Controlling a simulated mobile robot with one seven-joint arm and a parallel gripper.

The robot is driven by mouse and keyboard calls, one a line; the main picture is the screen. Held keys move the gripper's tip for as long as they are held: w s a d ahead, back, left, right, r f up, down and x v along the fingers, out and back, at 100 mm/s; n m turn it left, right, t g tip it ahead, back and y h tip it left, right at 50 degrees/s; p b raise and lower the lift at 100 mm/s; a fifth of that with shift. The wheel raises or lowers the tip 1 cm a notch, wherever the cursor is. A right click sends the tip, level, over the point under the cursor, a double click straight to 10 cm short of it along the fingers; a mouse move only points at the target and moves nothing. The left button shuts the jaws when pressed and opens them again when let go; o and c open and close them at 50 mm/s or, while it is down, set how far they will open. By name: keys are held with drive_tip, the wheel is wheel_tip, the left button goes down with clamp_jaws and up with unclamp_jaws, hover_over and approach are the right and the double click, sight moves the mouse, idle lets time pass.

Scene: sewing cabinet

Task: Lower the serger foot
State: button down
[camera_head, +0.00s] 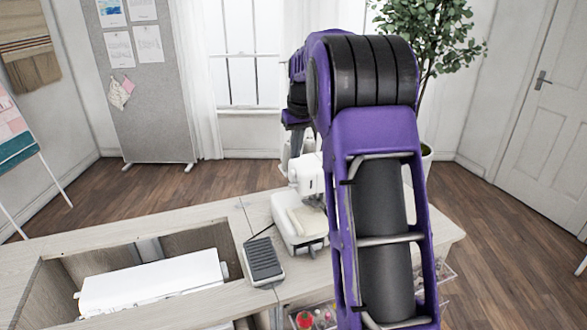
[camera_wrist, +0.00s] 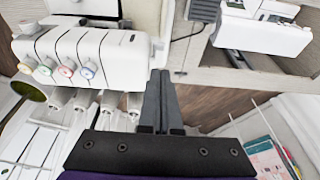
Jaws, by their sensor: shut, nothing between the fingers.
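The serger (camera_head: 306,177) is a white machine standing on the cabinet top, partly hidden behind my purple arm. In the wrist view the serger (camera_wrist: 90,50) fills the upper left, with several coloured dials along its front. My gripper (camera_wrist: 158,74) is shut and empty, its dark fingers side by side. In that picture the fingertips lie close to the right end of the serger's body; whether they touch it I cannot tell. The serger foot and its lever cannot be made out in either view. My gripper is not clearly visible in the head view.
A foot pedal (camera_head: 264,260) lies on the cabinet top (camera_head: 235,222) left of the serger. A white sewing machine (camera_head: 155,283) lies in the cabinet's open well. Thread spools (camera_head: 305,319) sit below the front edge. A plant (camera_head: 430,35) stands behind.

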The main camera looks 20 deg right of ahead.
sight(292, 185)
drive_tip(key=x, duration=0.9)
drive_tip(key=shift+w+f, duration=0.1)
drive_tip(key=shift+f, duration=0.25)
drive_tip(key=shift+f, duration=0.1)
